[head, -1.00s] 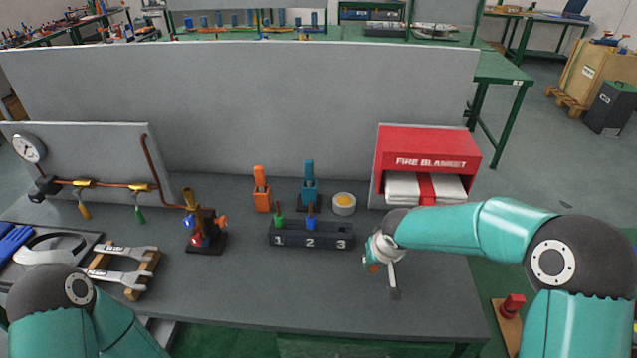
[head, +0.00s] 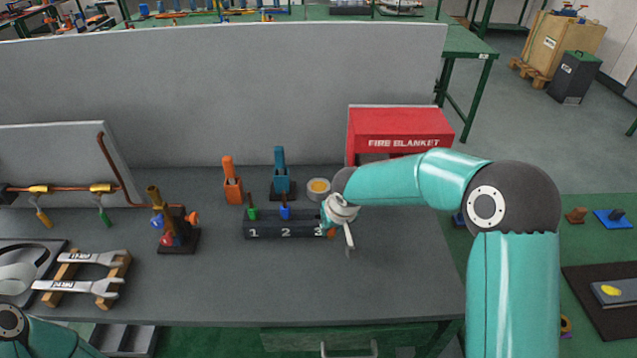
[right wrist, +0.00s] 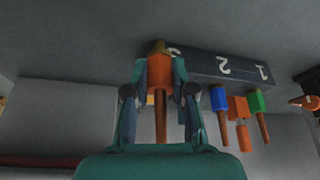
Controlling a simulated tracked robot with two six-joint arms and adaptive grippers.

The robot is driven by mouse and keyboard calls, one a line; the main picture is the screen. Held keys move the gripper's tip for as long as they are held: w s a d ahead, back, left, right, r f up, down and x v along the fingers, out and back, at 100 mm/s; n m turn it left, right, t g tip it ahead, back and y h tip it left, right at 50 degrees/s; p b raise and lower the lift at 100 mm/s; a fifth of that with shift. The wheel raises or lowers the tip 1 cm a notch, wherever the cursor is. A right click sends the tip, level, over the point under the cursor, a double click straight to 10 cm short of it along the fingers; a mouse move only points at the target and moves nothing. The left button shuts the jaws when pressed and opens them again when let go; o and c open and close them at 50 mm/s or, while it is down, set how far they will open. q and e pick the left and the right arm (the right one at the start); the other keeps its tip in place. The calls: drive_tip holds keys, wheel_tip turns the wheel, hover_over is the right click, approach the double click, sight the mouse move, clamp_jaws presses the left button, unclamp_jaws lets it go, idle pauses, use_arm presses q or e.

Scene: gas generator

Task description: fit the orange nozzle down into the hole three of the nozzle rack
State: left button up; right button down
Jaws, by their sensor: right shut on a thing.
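The nozzle rack (head: 268,234) is a dark block on the bench with white digits 1, 2 and 3. A green nozzle (head: 252,213) stands in hole one and a blue nozzle (head: 286,212) in hole two. My right gripper (head: 331,229) is at the rack's 3 end. In the right wrist view it is shut on the orange nozzle (right wrist: 158,86), whose brown stem points the same way as those of the racked nozzles. Its brass end overlaps the rack (right wrist: 205,66) beside the digit 3. Hole three is hidden, and I cannot tell whether that end touches the rack. My left gripper is out of view.
Behind the rack stand an orange tool (head: 232,182), a blue tool (head: 280,172) and a round tin (head: 318,188). A red fire blanket box (head: 400,130) is behind my right arm. The bench in front of the rack is clear.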

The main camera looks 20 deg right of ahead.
drive_tip(key=shift+n, duration=0.5)
drive_tip(key=w+r, duration=0.2)
drive_tip(key=w+r+b, duration=0.1)
drive_tip(key=w+r, duration=0.1)
drive_tip(key=w, duration=0.1)
drive_tip(key=shift+d+r, duration=0.1)
drive_tip(key=shift+n+y, duration=0.6)
drive_tip(key=shift+n, duration=0.2)
drive_tip(key=r, duration=0.1)
drive_tip(key=w+a+r, duration=0.1)
drive_tip(key=r, duration=0.1)
drive_tip(key=w+r, duration=0.1)
drive_tip(key=shift+a+r, duration=0.15)
drive_tip(key=shift+s+b, duration=0.1)
drive_tip(key=shift+b, duration=0.25)
wheel_tip(320, 180, down, 6)
drive_tip(key=b, duration=0.4)
drive_tip(key=shift+r, duration=0.25)
drive_tip(key=shift+f, duration=0.2)
